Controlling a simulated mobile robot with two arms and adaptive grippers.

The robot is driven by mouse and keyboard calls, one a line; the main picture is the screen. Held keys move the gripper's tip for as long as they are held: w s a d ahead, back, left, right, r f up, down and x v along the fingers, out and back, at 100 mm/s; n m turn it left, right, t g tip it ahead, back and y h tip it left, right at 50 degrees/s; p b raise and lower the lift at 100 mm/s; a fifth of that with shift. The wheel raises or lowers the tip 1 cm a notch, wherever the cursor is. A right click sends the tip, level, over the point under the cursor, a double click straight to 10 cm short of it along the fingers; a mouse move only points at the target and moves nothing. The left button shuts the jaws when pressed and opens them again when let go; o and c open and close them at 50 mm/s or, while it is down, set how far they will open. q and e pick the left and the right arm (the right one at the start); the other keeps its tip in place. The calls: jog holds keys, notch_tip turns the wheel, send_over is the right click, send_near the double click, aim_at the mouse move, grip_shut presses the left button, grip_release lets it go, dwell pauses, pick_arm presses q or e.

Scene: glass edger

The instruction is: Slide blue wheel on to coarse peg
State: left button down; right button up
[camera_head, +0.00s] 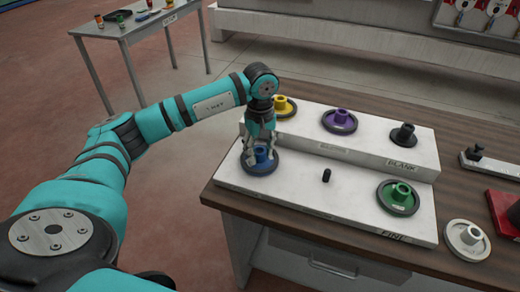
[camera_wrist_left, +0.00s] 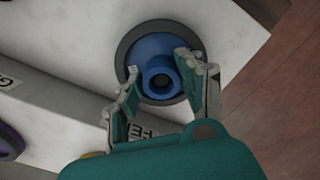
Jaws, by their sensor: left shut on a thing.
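The blue wheel (camera_head: 263,168) lies flat at the left end of the lower step of the white stand (camera_head: 296,192). My left gripper (camera_head: 261,155) reaches down over it and is shut on its raised hub. In the left wrist view, the two fingers (camera_wrist_left: 158,66) stand on either side of the hub of the blue wheel (camera_wrist_left: 150,50). A bare black peg (camera_head: 326,175) stands mid-step, right of the blue wheel; its label is not readable, so I cannot confirm it is the coarse peg. My right gripper is not in view.
A green wheel (camera_head: 398,197) sits at the lower step's right end, by a "FINE" label. Yellow (camera_head: 283,107), purple (camera_head: 339,121) and black (camera_head: 403,136) wheels sit on the upper step behind. A white wheel (camera_head: 467,240) lies on the wooden table to the right.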

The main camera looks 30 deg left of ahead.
pick_arm(q)
jog(key=c, duration=0.7)
grip_release()
notch_tip(320, 180, up, 12)
dwell(0.4)
